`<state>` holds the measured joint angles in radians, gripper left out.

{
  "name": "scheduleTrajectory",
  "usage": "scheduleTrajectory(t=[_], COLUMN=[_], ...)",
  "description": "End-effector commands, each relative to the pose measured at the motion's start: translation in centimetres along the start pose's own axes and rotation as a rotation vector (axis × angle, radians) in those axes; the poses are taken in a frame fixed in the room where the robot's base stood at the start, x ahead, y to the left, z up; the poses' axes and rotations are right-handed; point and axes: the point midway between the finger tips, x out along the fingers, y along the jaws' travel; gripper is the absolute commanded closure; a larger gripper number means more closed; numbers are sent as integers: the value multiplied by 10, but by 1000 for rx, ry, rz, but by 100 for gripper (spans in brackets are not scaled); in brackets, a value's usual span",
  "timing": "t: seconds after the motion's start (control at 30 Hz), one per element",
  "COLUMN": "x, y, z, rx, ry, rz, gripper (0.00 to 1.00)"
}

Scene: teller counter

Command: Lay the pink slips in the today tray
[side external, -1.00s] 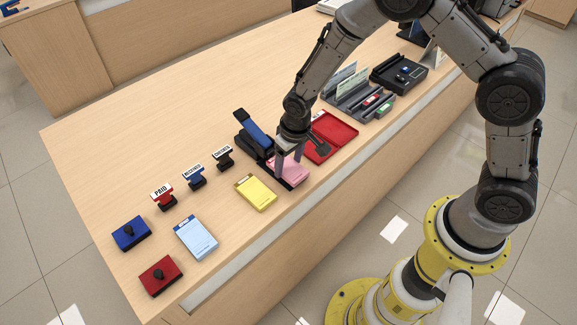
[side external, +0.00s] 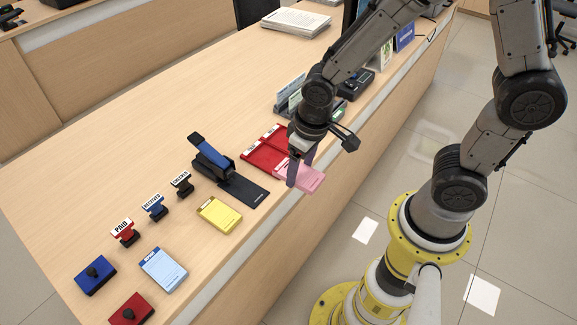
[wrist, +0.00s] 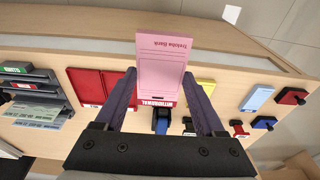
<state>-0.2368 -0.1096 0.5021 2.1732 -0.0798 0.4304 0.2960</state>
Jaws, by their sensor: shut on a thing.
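The pink slips (side external: 305,178), a pad with a red withdrawal header, are clamped between my gripper's (side external: 300,172) two fingers. In the wrist view, the pink slips (wrist: 162,62) lie flat across the fingers (wrist: 160,85). In the side view they appear by the near edge of a red tray (side external: 262,150), in front of its right part. I cannot tell how high above the counter they are. The red tray (wrist: 85,82) has a dividing line and white labels too small to read, so I cannot tell which part is today. The slips and fingers hide some of it.
A yellow pad (side external: 219,214), blue pad (side external: 163,270) and several stamps stand further left. A grey sorter (side external: 290,98) is behind the tray. The counter's front edge is close.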

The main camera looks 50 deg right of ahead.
Motion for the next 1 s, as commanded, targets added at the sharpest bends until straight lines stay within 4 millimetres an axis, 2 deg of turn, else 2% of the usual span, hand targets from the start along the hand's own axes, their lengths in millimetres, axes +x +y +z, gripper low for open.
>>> scheduleTrajectory(t=[0.07,0.13,0.23,0.33,0.5,0.6,0.7,0.8,1.0], x=[-2,-5,-6,2,28,47,64,76,86], y=[0,-2,-5,2,33,56,77,92,102], z=[1,-8,-35,-70,-124,-145,-155,-154,-150], rx=[-23,-60,-111,-135,-124,-92,-46,-12,12], ry=[1,3,2,-1,-3,-4,-3,-3,0], rz=[-4,-10,-17,-21,-19,-14,-7,-2,1], gripper=[95,95,95,95,95,95,95,95,95])
